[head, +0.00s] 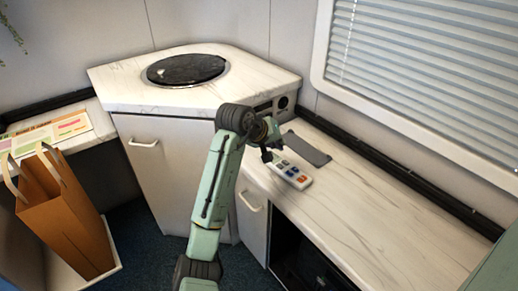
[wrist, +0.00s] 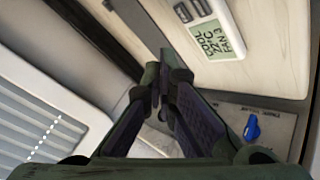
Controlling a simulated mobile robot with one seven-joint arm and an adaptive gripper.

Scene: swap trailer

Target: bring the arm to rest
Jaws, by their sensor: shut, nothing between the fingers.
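My arm reaches up from the bottom of the head view, bent at the elbow in front of the corner cabinet.
The long pale counter (head: 365,205) runs to the lower right, with a grey mat (head: 309,148) on it. The corner cabinet has a dark round lid (head: 187,70). A brown paper bag (head: 66,222) stands at left. A blue knob (wrist: 252,128) shows in the wrist view.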

